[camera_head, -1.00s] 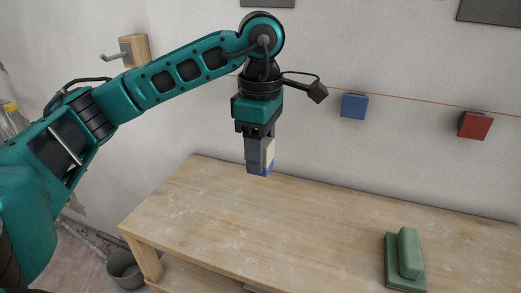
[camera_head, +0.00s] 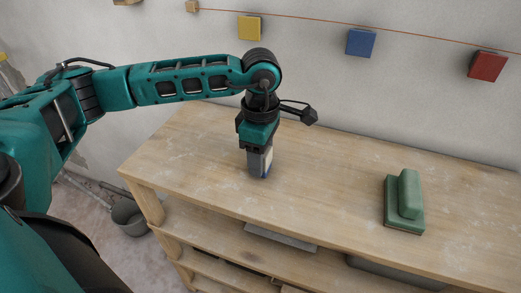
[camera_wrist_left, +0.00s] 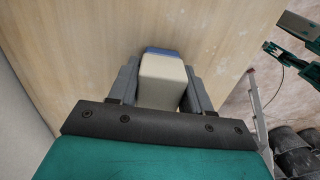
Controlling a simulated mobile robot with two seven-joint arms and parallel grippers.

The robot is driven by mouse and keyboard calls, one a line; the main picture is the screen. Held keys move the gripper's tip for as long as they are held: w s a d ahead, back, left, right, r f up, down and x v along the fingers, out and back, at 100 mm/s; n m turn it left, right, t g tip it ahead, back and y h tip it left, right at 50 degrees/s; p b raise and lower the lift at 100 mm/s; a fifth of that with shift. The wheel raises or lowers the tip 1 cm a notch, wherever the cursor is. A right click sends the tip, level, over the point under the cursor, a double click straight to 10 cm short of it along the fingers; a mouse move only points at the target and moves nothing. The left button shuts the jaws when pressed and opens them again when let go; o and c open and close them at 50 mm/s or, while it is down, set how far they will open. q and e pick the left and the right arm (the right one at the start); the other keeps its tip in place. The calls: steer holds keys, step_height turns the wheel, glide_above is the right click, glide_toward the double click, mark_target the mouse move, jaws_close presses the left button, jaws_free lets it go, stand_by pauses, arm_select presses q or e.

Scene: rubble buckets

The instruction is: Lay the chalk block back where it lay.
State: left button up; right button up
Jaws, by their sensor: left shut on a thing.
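The chalk block (camera_wrist_left: 162,80) is cream with a blue end. My left gripper (camera_head: 260,172) is shut on it, with a finger on either side of it in the left wrist view. In the head view the gripper points straight down over the left part of the wooden bench (camera_head: 330,200). The block (camera_head: 268,159) is mostly hidden behind the fingers there, its blue end low, at or just above the bench top; I cannot tell if it touches.
A green float-like tool (camera_head: 408,196) lies on the bench to the right. Yellow (camera_head: 249,27), blue (camera_head: 360,42) and red (camera_head: 487,66) blocks are on the wall by an orange line. A bucket (camera_head: 130,216) stands on the floor at left. The bench around the gripper is clear.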

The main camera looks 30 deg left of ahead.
arm_select(q)
steer(key=o, duration=1.1)
steer(key=shift+f, duration=0.25)
steer(key=r, duration=0.4)
steer(key=r+p, duration=0.1)
steer(key=r, duration=0.7)
steer(key=shift+w+a+r, duration=0.1)
steer(key=shift+w+r, duration=0.05)
steer(key=shift+w, duration=0.25)
steer(key=shift+r, duration=0.4)
arm_select(e)
steer(key=shift+s+d+r, duration=0.1)
steer(key=shift+s+d, duration=0.2)
steer(key=shift+d, duration=0.05)
arm_select(q)
steer(key=shift+s, duration=0.1)
arm_select(e)
steer(key=shift+s, duration=0.1)
